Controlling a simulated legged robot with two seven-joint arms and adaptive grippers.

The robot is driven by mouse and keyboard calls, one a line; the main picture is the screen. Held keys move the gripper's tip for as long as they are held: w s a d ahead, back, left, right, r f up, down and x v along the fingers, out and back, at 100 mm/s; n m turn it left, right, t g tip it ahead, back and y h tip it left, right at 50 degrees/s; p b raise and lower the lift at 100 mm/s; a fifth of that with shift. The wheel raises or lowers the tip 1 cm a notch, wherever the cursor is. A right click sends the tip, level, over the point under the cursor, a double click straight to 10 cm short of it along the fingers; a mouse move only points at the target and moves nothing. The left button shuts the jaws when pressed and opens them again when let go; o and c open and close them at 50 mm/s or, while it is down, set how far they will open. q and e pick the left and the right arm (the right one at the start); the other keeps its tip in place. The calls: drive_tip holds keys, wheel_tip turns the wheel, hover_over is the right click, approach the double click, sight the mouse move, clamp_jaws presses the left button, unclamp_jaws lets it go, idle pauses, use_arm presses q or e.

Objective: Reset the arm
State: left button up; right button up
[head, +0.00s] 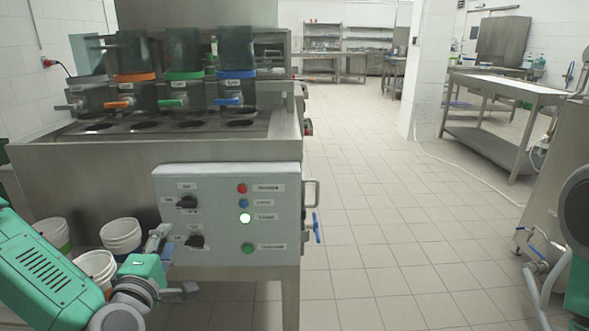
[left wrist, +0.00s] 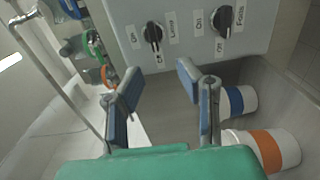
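My left arm comes in from the lower left in the head view. Its gripper (head: 158,240) is close to the left edge of the grey control box (head: 225,180), near the lower black knob (head: 196,240). In the left wrist view the two blue-padded fingers of this gripper (left wrist: 158,80) stand apart with nothing between them. The box with two black knobs, one of them the left knob (left wrist: 153,36), lies beyond the fingertips. My right arm (head: 577,210) shows only in part at the right edge of the head view; its gripper is out of view.
White buckets, including one (head: 121,235), stand low beside my left arm. A blue-banded bucket (left wrist: 238,100) and an orange-banded one (left wrist: 265,148) show in the wrist view. A steel filling machine (head: 100,165) stands behind the box. Tiled floor (head: 390,240) is clear to the right.

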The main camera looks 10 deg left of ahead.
use_arm(q)
drive_tip(key=s+d+f+m+g+h+p, duration=0.2)
drive_tip(key=s+d+f+m+g+h, duration=0.15)
drive_tip(key=s+d+f+m, duration=0.35)
drive_tip(key=s+d+f+m+g+h+p, duration=0.1)
drive_tip(key=s+d+f+m+g+h, duration=0.35)
drive_tip(key=f, duration=0.45)
drive_tip(key=s+a+f+m+g+y+p, duration=0.1)
drive_tip(key=s+a+f+m+g+y, duration=0.1)
drive_tip(key=s, duration=0.6)
drive_tip(key=s+a+f+m+g+y+p, duration=0.1)
drive_tip(key=s+a+f+m+g+y, duration=0.1)
drive_tip(key=s+f+m+g, duration=0.2)
drive_tip(key=s+m+g, duration=0.2)
drive_tip(key=s+m, duration=0.2)
drive_tip(key=shift+a+g+p, duration=0.3)
drive_tip(key=shift+g, duration=0.1)
